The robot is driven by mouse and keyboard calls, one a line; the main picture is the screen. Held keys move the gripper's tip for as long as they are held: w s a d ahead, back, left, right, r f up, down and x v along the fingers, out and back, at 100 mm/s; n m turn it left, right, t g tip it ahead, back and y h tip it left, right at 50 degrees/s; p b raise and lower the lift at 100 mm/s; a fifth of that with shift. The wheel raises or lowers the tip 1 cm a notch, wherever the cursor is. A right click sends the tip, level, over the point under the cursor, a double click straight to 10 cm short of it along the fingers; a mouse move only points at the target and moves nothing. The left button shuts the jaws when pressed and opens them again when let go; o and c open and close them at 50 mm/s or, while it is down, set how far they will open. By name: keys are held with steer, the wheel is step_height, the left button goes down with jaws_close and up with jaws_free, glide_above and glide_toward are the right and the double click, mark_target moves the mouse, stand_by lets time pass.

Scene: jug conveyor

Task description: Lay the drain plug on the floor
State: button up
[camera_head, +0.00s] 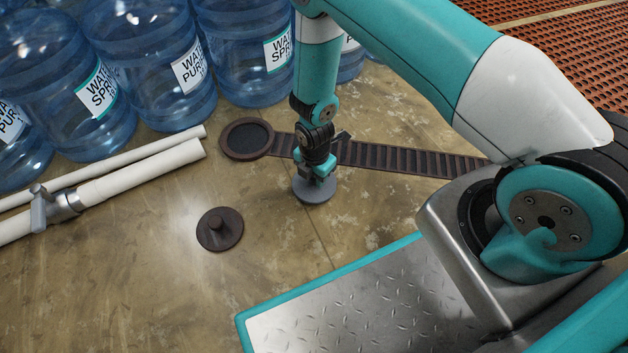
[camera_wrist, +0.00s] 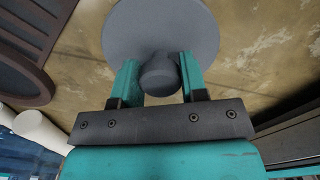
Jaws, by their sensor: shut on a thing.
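The drain plug, a grey disc with a round knob (camera_head: 315,192), is under my gripper (camera_head: 318,170) in the head view. In the wrist view the plug's disc (camera_wrist: 160,28) lies beyond my gripper (camera_wrist: 159,76), whose two teal fingers are shut on the knob from both sides. The plug looks level and is at or close to the floor; I cannot tell whether it touches. A round brown-rimmed drain (camera_head: 247,138) with a dark middle is in the floor, left of and behind the plug.
White pipes (camera_head: 140,176) with a metal valve (camera_head: 53,207) lie further left. Blue water jugs (camera_head: 165,70) stand behind. A slatted channel (camera_head: 410,160) runs right from the drain. Bare floor (camera_head: 130,285) is open in front.

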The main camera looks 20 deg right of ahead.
steer(key=shift+f, duration=0.45)
steer(key=shift+f, duration=0.2)
steer(key=o, duration=1.1)
steer(key=shift+c, duration=0.2)
steer(key=shift+r, duration=0.15)
